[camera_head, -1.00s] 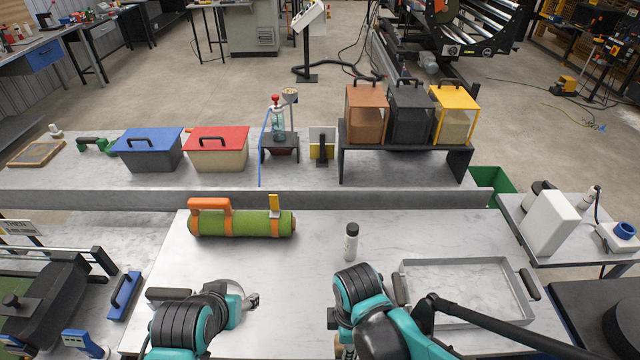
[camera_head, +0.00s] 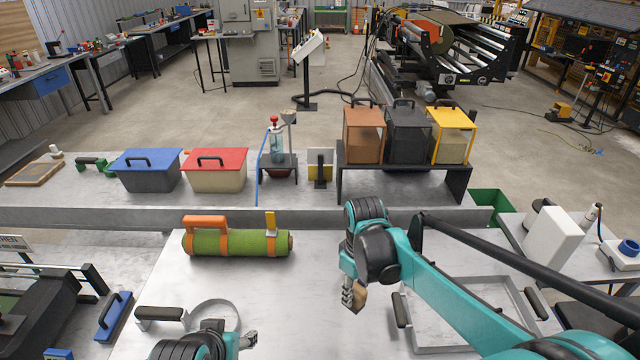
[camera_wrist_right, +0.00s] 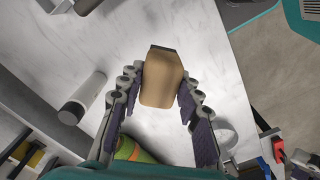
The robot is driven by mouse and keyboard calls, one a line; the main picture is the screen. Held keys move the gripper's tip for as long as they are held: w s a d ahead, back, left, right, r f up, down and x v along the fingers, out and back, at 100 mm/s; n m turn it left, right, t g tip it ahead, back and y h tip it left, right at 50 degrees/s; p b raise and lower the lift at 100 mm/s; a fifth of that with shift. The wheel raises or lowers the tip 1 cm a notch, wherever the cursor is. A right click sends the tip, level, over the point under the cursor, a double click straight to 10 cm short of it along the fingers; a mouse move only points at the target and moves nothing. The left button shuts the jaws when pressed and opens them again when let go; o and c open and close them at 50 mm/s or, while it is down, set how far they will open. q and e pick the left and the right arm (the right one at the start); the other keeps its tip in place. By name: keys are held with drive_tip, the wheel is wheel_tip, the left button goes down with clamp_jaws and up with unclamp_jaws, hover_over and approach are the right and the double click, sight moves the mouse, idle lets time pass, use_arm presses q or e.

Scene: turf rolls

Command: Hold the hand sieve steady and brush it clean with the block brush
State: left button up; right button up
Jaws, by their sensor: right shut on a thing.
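The block brush (camera_head: 358,298) is a tan wooden block. My right gripper (camera_head: 350,292) is shut on it and holds it above the table; in the right wrist view the block (camera_wrist_right: 163,80) sits between the two fingers with a dark edge at its far end. The hand sieve (camera_head: 230,306) is a round metal ring with a dark handle (camera_head: 160,314), low at the left of the table. My left gripper (camera_head: 248,341) is at the ring's lower right; its arm covers part of the ring, and whether its fingers grip the rim is unclear.
A green turf roll with an orange handle (camera_head: 205,222) lies at the table's back left. A grey metal tray (camera_head: 455,347) is at the right, partly behind my right arm. The table's middle is clear.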

drive_tip(key=w+d+m+b, duration=0.3)
drive_tip(key=w+d+m, duration=0.6)
drive_tip(key=w, duration=0.5)
drive_tip(key=shift+w+d+r+b, duration=0.2)
drive_tip(key=shift+d+r+b, duration=0.1)
drive_tip(key=shift+r+b, duration=0.15)
